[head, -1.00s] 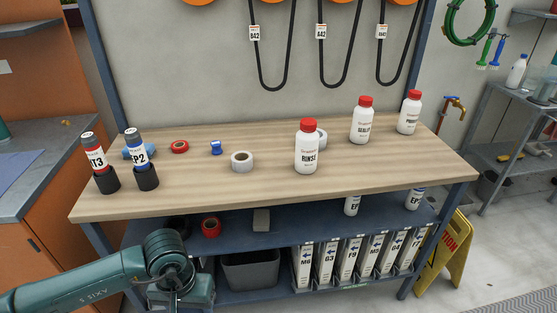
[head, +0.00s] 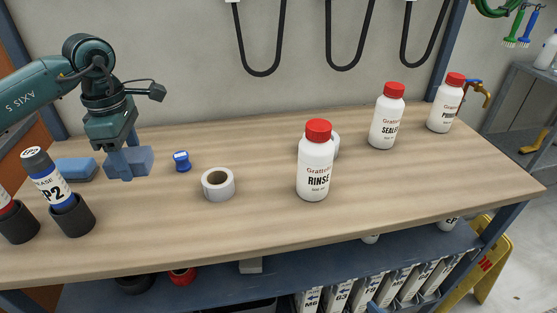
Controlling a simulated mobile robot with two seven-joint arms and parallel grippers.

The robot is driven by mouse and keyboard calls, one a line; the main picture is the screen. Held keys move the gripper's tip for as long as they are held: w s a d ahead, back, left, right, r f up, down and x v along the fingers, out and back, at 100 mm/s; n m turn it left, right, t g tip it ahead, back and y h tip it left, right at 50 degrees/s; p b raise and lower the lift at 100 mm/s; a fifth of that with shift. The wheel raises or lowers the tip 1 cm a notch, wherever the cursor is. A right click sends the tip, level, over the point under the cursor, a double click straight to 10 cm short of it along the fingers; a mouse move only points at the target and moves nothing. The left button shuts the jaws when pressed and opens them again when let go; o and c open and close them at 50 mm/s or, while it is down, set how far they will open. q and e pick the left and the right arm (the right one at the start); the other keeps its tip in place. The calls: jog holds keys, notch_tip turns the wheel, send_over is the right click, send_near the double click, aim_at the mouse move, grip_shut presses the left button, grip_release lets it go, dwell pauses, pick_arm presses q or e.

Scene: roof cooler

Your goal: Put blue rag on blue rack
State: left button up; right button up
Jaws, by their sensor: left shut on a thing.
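My left gripper (head: 125,160) is over the left back of the wooden bench top, pointing down. It is shut on a dull blue, block-like folded thing, which looks like the blue rag (head: 142,158). I cannot tell whether the rag touches the bench top. A second, flatter blue pad (head: 75,170) lies on the bench to the left, apart from the gripper. A blue shelf (head: 400,255) runs under the bench; I cannot tell whether it is the blue rack. My right gripper is not in view.
A labelled cartridge stands in a black holder (head: 72,217) at the front left. A small blue roll (head: 182,161), a white tape roll (head: 218,184) and a RINSE bottle (head: 315,165) stand to the right. Two more red-capped bottles stand farther right. The front middle of the bench (head: 200,235) is clear.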

pick_arm(q)
jog(key=shift+w+a+r+n, duration=0.15)
jog(key=shift+w+r+n, duration=0.15)
jog(key=shift+w+r, duration=0.1)
jog(key=shift+s+f, duration=0.1)
send_over(148, 200)
notch_tip(148, 200, down, 5)
jog(key=shift+s+r, duration=0.1)
jog(key=shift+r, duration=0.1)
jog(key=shift+f, duration=2.65)
jog(key=shift+f, duration=0.1)
jog(key=o, duration=1.1)
jog(key=shift+c, duration=0.2)
